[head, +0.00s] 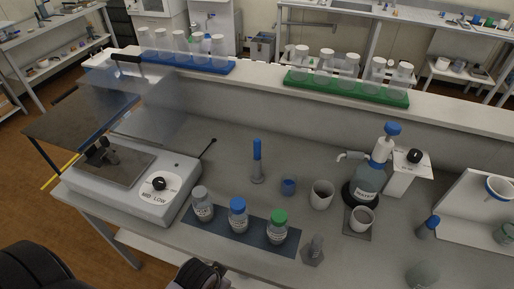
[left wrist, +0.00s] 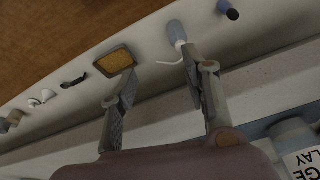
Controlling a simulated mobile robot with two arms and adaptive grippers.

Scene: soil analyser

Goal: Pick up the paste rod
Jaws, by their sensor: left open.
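A rod with a blue handle (head: 257,150) stands upright in a small grey holder (head: 258,176) in the middle of the bench in the head view. It looks like the paste rod, but I cannot be sure. My left gripper (left wrist: 160,62) is open, with its two fingers spread and nothing between them, in the left wrist view. That view looks over a different, pale surface, and the rod is not clearly seen there. My left gripper's fingers do not show in the head view. My right gripper is not in view.
Three bottles, including a blue-capped one (head: 238,216), stand on a dark mat (head: 259,244) in front. Cups, a dispenser bottle (head: 370,180) and another blue-topped tool (head: 430,226) stand right. A white machine (head: 150,190) is left. Bench behind the rod is bare.

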